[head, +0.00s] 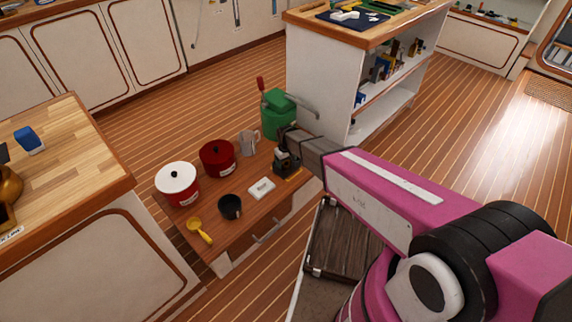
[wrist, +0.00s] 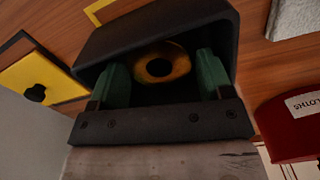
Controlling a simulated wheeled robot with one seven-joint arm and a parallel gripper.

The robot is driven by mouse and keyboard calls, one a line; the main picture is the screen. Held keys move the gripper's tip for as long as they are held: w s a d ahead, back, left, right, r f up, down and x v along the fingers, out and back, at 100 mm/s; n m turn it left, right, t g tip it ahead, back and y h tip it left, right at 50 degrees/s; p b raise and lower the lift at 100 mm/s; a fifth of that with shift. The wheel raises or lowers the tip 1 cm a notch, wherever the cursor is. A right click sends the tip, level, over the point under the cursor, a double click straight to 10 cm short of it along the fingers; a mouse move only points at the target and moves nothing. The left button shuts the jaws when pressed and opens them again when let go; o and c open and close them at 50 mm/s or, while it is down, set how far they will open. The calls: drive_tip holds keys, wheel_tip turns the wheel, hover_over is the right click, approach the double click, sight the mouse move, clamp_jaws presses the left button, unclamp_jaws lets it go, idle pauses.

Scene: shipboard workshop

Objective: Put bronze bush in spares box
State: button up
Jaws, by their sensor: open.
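The bronze bush (wrist: 162,62) shows in the wrist view as a yellow-brown ring with a dark hole. It lies between the green fingers of my gripper (wrist: 160,82), with visible gaps on both sides, so the fingers are apart and not closed on it. In the head view my gripper (head: 286,160) is low over the right end of the small wooden table (head: 228,236); the bush is hidden there. I cannot tell which container is the spares box, as the labels in the head view are too small to read.
The table holds a red pot with a white lid (head: 177,182), a dark red pot (head: 216,158), a grey jug (head: 248,143), a black cup (head: 230,206), a white labelled block (head: 262,188) and a yellow scoop (head: 199,231). A green can (head: 279,118) stands behind my gripper.

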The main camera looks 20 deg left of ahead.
wheel_tip(320, 180, up, 11)
idle(0.3)
drive_tip(key=d+r+m, duration=0.3)
drive_tip(key=d, duration=1)
drive_tip(key=d+r+m, duration=0.2)
drive_tip(key=d+r, duration=0.2)
drive_tip(key=d, duration=0.8)
drive_tip(key=s+d+r+m, duration=0.2)
drive_tip(key=s+d+r, duration=0.1)
drive_tip(key=d, duration=0.7)
drive_tip(key=s+d+r+m, duration=0.3)
drive_tip(key=s+d, duration=0.1)
drive_tip(key=d, duration=0.7)
